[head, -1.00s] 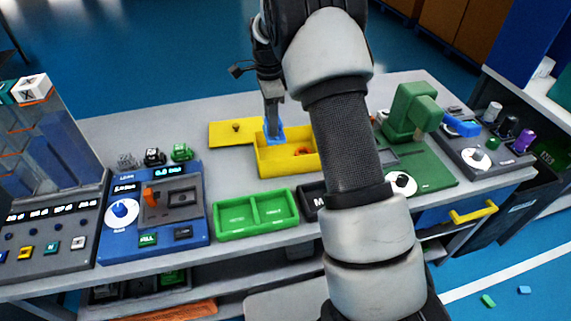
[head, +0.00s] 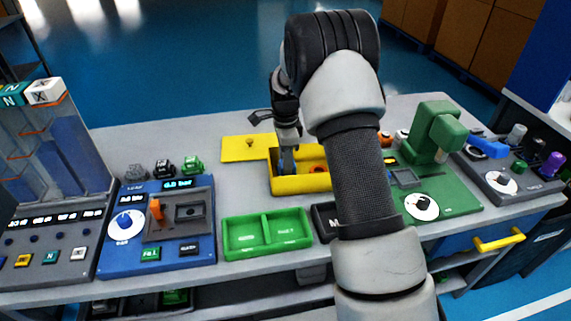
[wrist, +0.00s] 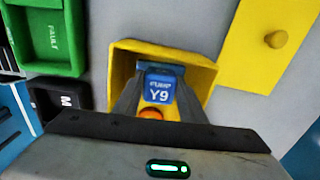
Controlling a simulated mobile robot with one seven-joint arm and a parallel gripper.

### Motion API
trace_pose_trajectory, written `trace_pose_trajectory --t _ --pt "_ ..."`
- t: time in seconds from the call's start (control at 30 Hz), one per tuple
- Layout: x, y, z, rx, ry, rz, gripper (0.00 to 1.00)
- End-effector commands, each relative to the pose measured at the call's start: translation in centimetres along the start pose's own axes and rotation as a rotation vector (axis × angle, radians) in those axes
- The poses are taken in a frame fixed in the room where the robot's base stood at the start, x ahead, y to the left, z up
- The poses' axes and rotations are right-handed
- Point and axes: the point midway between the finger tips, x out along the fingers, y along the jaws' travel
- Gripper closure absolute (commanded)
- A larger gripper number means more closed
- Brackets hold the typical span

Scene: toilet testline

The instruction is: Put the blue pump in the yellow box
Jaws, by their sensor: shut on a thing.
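The blue pump (wrist: 159,88), marked "PUMP Y9", is held between the fingers of my gripper (wrist: 158,98) in the wrist view. It sits inside the outline of the open yellow box (wrist: 203,65); I cannot tell whether it touches the floor. In the head view the gripper (head: 287,160) reaches down into the left part of the yellow box (head: 302,185), and the pump is mostly hidden behind the front wall and fingers. An orange round thing (wrist: 151,113) is also in the box, close to the pump.
A yellow lid (head: 247,149) with a knob lies behind and left of the box. A green two-part tray (head: 267,235) stands in front. A blue test panel (head: 157,225) is at left, a green machine (head: 432,130) at right. Clear grey table lies left of the box.

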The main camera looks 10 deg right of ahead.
Motion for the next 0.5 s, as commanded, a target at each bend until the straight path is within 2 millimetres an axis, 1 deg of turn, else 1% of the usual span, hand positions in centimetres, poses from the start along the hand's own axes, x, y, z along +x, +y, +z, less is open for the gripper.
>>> trace_pose_trajectory --t 0.17,0.33,0.37,0.43,0.5 --pt "-0.20 -0.10 -0.01 0.000 0.000 -0.003 0.97" --pt "0.26 -0.08 0.01 -0.001 0.000 -0.003 0.97" --pt "0.20 -0.05 0.01 -0.001 0.000 -0.002 0.58" --pt "0.18 -0.04 0.01 -0.001 0.000 -0.001 0.46" --pt "0.18 -0.04 0.00 -0.001 0.000 -0.001 0.44"
